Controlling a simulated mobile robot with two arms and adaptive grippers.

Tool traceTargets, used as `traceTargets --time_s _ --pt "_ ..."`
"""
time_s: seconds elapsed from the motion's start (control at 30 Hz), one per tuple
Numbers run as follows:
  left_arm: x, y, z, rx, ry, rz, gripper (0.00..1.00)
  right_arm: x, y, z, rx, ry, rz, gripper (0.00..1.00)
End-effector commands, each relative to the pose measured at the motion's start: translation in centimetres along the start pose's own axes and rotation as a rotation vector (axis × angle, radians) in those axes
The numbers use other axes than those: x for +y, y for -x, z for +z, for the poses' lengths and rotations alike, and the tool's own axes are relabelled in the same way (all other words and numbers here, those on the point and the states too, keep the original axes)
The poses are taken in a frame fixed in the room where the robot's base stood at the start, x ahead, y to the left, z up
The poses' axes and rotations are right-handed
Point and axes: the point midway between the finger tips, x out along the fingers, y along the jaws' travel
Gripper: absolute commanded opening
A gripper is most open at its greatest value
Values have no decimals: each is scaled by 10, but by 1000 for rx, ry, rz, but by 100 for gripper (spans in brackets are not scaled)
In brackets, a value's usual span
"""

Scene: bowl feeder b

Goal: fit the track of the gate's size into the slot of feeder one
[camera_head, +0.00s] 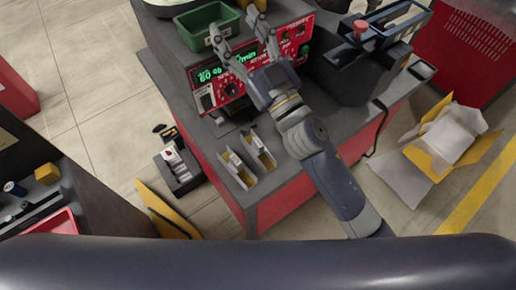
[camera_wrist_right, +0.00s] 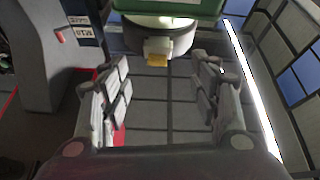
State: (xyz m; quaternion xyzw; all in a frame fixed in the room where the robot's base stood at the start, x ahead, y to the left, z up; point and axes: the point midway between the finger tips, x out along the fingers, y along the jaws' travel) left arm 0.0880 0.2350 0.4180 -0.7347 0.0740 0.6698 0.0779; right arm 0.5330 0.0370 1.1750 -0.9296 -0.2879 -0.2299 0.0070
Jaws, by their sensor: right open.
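My right gripper (camera_head: 238,36) is open and empty, its fingers spread in front of a green bin (camera_head: 207,26) and above a red control panel (camera_head: 250,68) with green digits. In the right wrist view the open fingers (camera_wrist_right: 160,80) frame a dark round body with a small yellow block (camera_wrist_right: 157,60), under the green bin (camera_wrist_right: 170,8). Two small open holders (camera_head: 239,170) with pale strips stand at the red cabinet's front edge; I cannot tell whether these are the tracks. The feeder's number, its slot and the gate cannot be made out. My left gripper is not in view.
A black fixture with a red knob (camera_head: 361,29) stands right of the panel. A dark box of small parts (camera_head: 181,170) is left of the cabinet. An open yellow carton (camera_head: 440,142) lies on the floor at right. A dark bench (camera_head: 75,205) is at left.

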Motion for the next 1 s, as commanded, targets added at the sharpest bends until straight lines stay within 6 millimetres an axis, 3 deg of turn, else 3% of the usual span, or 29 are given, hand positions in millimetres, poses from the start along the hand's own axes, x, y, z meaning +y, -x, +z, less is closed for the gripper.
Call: traceTargets --time_s 0.1,0.23,0.3,0.4,0.5,0.57,0.67,0.8,0.9,1.0 --pt "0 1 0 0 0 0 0 -70 -19 -35 139 39 -291 57" --pt "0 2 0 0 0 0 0 -148 -11 -45 193 90 -640 57" --pt "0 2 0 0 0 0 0 -182 3 -37 176 129 -831 57" --pt "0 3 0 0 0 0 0 -218 30 -12 90 201 -1096 57" --pt "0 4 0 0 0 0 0 -232 60 26 -68 293 -1335 57" --pt "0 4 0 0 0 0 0 -229 78 53 -198 355 -1456 57" --pt "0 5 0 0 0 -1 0 -202 105 97 -466 477 -1609 57" --pt "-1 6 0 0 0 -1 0 -134 128 140 -893 651 -1684 57" --pt "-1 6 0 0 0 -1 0 -85 134 153 -1155 751 -1654 57" --pt "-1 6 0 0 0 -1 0 -49 137 156 -1336 817 -1603 57"
